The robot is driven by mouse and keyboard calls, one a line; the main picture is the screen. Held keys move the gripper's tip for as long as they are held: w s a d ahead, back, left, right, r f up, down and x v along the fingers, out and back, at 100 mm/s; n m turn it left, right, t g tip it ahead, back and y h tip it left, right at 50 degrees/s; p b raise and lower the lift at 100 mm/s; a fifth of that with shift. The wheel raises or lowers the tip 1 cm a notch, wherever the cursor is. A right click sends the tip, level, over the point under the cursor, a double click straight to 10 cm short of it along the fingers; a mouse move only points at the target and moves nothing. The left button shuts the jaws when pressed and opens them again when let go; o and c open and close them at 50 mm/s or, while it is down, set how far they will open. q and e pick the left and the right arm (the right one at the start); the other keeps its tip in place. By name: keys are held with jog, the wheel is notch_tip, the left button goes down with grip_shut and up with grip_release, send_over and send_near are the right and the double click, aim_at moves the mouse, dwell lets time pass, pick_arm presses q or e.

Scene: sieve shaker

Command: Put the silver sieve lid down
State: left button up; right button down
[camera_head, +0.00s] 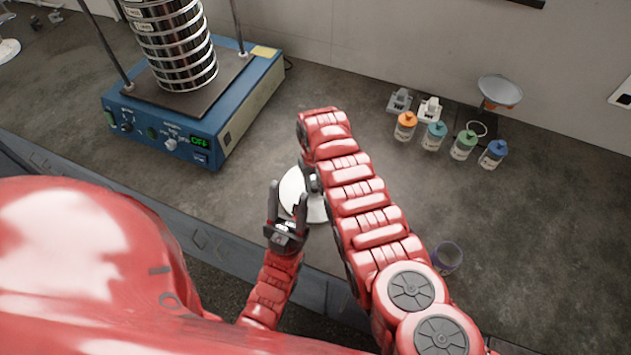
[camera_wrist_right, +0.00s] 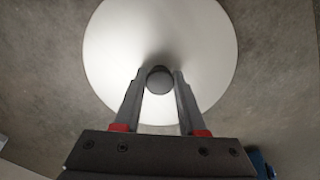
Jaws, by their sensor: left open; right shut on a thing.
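The silver sieve lid (camera_wrist_right: 112,55) is a pale round disc with a dark knob in the middle. My right gripper (camera_wrist_right: 160,76) is shut on this knob, one finger on each side. In the head view the lid (camera_head: 291,188) shows partly behind my right arm, above the grey bench near its front edge. I cannot tell whether it touches the bench. My left gripper (camera_head: 288,208) is open and empty, in front of the lid in the head view, its fingers overlapping the lid's outline.
A blue shaker (camera_head: 245,104) with a stack of sieves (camera_head: 178,50) stands at the back left. Several capped bottles (camera_head: 463,146) and a balance with a dish (camera_head: 500,90) stand at the back right. A clear cup (camera_head: 447,257) is right of my right arm.

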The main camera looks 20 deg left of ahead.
aim_at(315, 184)
jog(key=c, duration=0.7)
grip_release()
jog(key=shift+s, duration=0.15)
jog(key=shift+o, duration=1.1)
jog(key=shift+f, duration=0.15)
jog(key=shift+r, duration=0.25)
notch_tip(315, 184, up, 8)
jog(key=shift+r+b, duration=0.2)
jog(key=shift+b, duration=0.7)
notch_tip(315, 184, up, 4)
jog(key=shift+f+p, duration=0.15)
jog(key=shift+p, duration=0.75)
